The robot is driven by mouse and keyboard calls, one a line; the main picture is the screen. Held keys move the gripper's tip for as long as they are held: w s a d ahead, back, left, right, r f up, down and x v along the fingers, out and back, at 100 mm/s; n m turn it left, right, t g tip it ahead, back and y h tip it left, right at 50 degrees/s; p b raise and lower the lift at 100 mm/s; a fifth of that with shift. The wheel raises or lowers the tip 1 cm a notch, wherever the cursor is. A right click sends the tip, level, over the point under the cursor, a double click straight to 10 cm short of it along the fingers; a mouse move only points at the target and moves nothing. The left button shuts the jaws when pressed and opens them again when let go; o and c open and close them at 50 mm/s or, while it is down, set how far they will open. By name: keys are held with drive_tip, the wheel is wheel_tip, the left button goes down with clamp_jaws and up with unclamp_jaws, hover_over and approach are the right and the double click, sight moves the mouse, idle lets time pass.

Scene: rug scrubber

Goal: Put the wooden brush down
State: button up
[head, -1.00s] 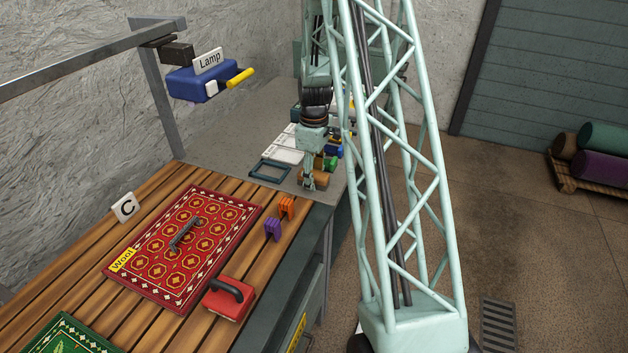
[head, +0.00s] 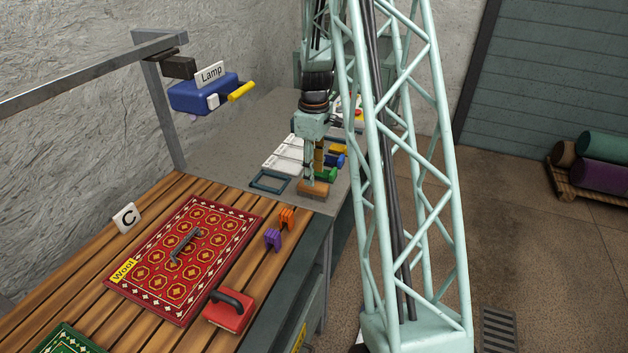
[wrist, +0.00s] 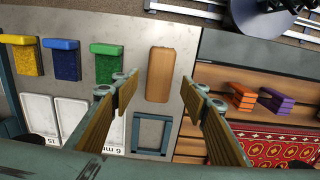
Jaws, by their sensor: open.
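The wooden brush (head: 314,189) lies on the grey worktop, near its front edge and just past the slatted wooden part. In the wrist view the brush (wrist: 160,73) shows as a plain tan block, seen from above. My gripper (wrist: 163,92) is open, with its two ribbed fingers apart and nothing between them. In the head view my gripper (head: 310,174) is right above or just behind the brush. The exact gap between fingertips and brush is hard to tell.
A blue-grey square frame (wrist: 151,133) lies beside the brush. White trays (head: 283,158) and green (wrist: 106,64), blue (wrist: 66,60) and yellow (wrist: 27,55) brushes stand near. Orange (head: 287,217) and purple (head: 272,238) blocks and a red rug (head: 190,285) are on the slats.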

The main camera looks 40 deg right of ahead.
drive_tip(key=shift+r, duration=2.2)
drive_tip(key=s+a+r+m+t, duration=0.1)
drive_tip(key=s+a+r, duration=0.3)
drive_tip(key=a+r, duration=0.6)
drive_tip(key=s+a+r+m+t, duration=0.1)
drive_tip(key=s+a+r, duration=0.2)
drive_tip(key=a+r, duration=0.7)
drive_tip(key=s+a+r+m, duration=0.1)
drive_tip(key=s+a+r, duration=0.7)
drive_tip(key=s, duration=0.1)
drive_tip(key=s+a+r+m+t, duration=0.1)
drive_tip(key=s+a, duration=0.4)
drive_tip(key=s, duration=0.5)
drive_tip(key=s+a+r+m+t, duration=0.1)
drive_tip(key=s+a, duration=0.4)
drive_tip(key=s, duration=0.5)
drive_tip(key=shift+a, duration=0.3)
